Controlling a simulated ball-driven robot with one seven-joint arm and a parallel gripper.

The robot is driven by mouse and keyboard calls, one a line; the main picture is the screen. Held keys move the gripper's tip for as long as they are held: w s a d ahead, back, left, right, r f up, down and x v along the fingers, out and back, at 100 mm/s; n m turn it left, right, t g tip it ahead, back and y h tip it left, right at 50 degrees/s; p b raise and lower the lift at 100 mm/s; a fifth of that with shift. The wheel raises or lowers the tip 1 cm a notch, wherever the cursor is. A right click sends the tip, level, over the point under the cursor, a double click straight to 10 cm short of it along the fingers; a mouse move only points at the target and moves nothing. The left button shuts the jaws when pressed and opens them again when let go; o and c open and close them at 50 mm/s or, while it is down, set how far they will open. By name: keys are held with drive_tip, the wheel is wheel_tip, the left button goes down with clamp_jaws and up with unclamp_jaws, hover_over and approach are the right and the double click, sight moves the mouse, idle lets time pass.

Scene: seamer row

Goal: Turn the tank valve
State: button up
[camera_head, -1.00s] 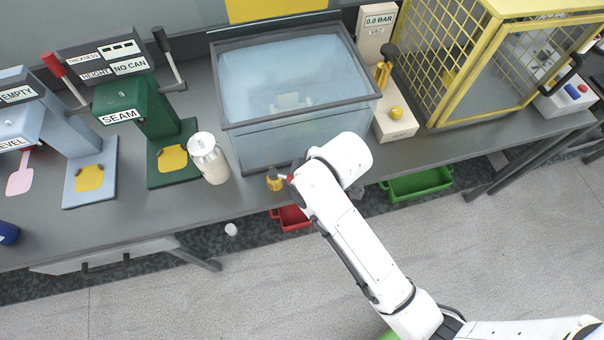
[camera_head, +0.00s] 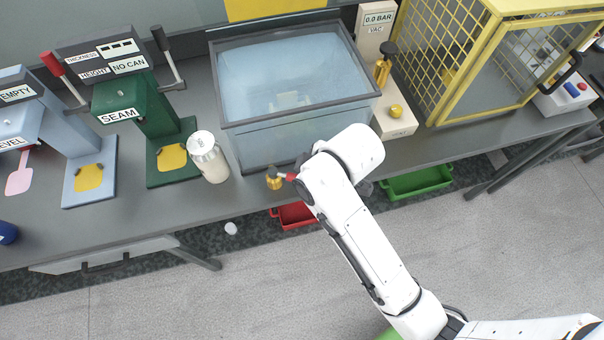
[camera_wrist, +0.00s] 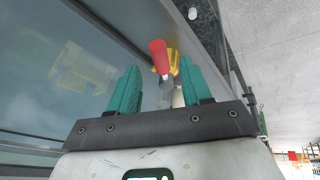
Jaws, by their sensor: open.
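The tank (camera_head: 296,100) is a clear, dark-rimmed box of water on the bench. Its valve has a yellow body (camera_head: 274,183) low at the tank's front corner, with a red handle (camera_head: 291,177). In the wrist view the red handle (camera_wrist: 159,57) shows between the teal fingertips of my gripper (camera_wrist: 159,68), with the yellow body (camera_wrist: 174,62) behind it. My gripper is open, a finger on each side of the handle's line. I cannot tell whether either finger touches it. In the head view my arm hides most of the gripper.
A white can (camera_head: 207,157) stands just left of the valve. A green seamer (camera_head: 150,120) is further left. A vacuum unit (camera_head: 393,122) and a yellow cage (camera_head: 480,65) stand to the right. A red bin (camera_head: 295,215) and green bin (camera_head: 418,183) sit below the bench edge.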

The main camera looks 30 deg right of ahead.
drive_tip(key=a+v, duration=0.1)
drive_tip(key=v, duration=0.6)
drive_tip(key=shift+d+r, duration=0.25)
drive_tip(key=shift+d, duration=0.3)
drive_tip(key=shift+s+f, duration=0.1)
idle(6.3)
